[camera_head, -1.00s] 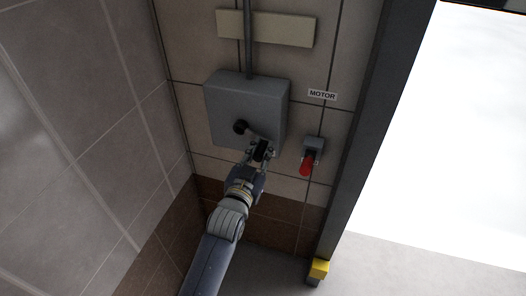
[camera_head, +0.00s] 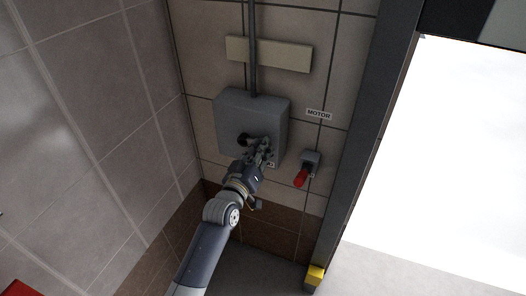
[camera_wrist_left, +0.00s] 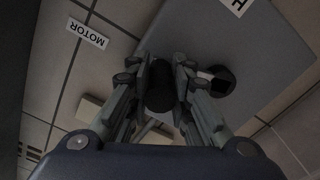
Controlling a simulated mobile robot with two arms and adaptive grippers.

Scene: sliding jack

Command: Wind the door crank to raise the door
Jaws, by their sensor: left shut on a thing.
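The door crank's grey box (camera_head: 236,112) is fixed on the tiled wall, and its dark hub (camera_head: 243,139) shows on the front face. My left gripper (camera_head: 262,146) is at the lower right of the box front, to the right of the hub. In the left wrist view the left gripper (camera_wrist_left: 161,88) is shut on the dark cylindrical crank handle (camera_wrist_left: 159,95), with a finger on each side. The dark hub (camera_wrist_left: 222,80) shows beside it there. The fingers hide much of the crank arm. The doorway (camera_head: 450,150) at the right is bright and open, with a dark edge at its top.
A small switch box with a red lever (camera_head: 301,177) sits right of the crank box, under a MOTOR label (camera_head: 319,114). The dark door post (camera_head: 365,130) stands further right, with a yellow block (camera_head: 315,275) at its foot. A side wall (camera_head: 90,130) closes off the left.

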